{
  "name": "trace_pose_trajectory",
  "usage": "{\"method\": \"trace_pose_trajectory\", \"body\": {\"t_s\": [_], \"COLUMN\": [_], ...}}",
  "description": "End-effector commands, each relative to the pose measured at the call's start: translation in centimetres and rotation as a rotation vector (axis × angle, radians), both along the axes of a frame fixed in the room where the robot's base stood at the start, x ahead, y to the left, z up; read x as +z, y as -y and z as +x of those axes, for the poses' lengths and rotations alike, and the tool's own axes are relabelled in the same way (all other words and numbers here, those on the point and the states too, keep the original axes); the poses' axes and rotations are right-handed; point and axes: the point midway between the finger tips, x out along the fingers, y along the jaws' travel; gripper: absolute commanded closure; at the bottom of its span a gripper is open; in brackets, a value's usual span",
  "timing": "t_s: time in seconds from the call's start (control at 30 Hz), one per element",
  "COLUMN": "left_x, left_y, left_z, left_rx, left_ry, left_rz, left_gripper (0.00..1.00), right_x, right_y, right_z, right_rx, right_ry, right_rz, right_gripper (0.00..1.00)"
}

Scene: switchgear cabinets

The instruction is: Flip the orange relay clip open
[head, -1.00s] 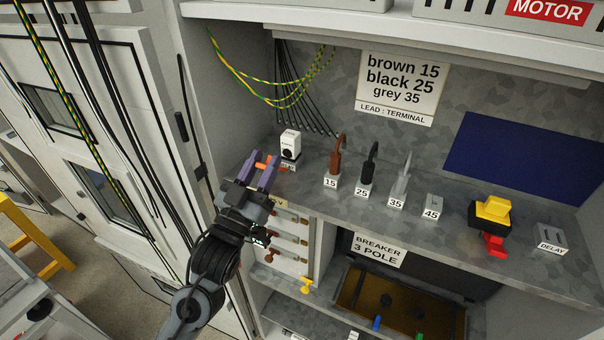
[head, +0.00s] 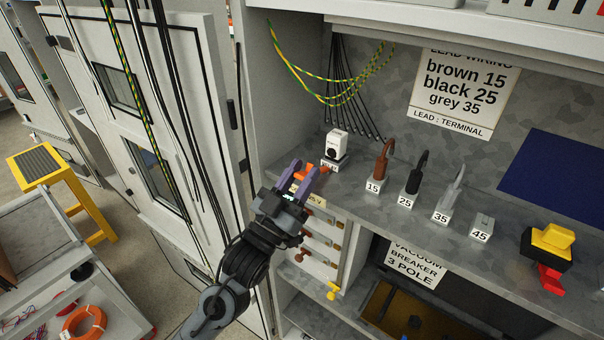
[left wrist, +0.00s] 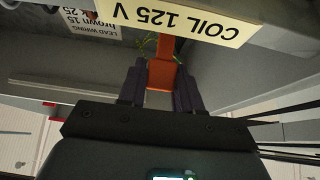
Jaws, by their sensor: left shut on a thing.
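The orange clip (head: 312,169) lies at the foot of the white relay (head: 337,143) on the grey shelf. My left gripper (head: 303,179) is at the clip, just in front of the relay, with its purple fingers on either side of the orange. In the left wrist view, the orange clip (left wrist: 162,72) sits between the two dark fingers (left wrist: 160,90), shut on it. The clip's join to the relay is hidden in that view. My right gripper is not in view.
A "COIL 125 V" label (left wrist: 180,17) is close to my left fingers. Brown (head: 383,158), black (head: 415,172) and grey (head: 449,196) leads stand on terminals to the right. A yellow and red switch (head: 549,243) is farther right. Knobs sit below the shelf.

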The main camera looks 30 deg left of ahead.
Motion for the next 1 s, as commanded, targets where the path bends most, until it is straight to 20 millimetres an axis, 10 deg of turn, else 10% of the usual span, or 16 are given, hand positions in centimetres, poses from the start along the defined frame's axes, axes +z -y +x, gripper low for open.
{"method": "trace_pose_trajectory", "body": {"t_s": [0.07, 0.1, 0.2, 0.67, 1.0], "left_x": [-0.5, -0.5, -0.4, -0.7, -3.3], "left_y": [0.0, 0.0, 0.0, -0.1, -0.4], "left_z": [0.1, 0.1, 0.1, -0.6, -5.0], "left_rx": [0.001, 0.001, 0.001, 0.001, 0.000], "left_ry": [-0.011, -0.011, -0.009, -0.006, -0.009], "left_rz": [0.000, 0.000, 0.000, 0.000, 0.001], "left_gripper": [1.00, 0.62, 0.46, 0.45, 0.45], "right_x": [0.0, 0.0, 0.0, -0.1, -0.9], "right_y": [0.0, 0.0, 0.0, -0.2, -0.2], "right_z": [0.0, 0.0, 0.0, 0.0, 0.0], "right_rx": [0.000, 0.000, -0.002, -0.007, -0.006], "right_ry": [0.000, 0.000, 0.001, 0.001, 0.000], "right_rz": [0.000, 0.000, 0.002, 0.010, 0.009], "right_gripper": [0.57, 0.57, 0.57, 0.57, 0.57]}}
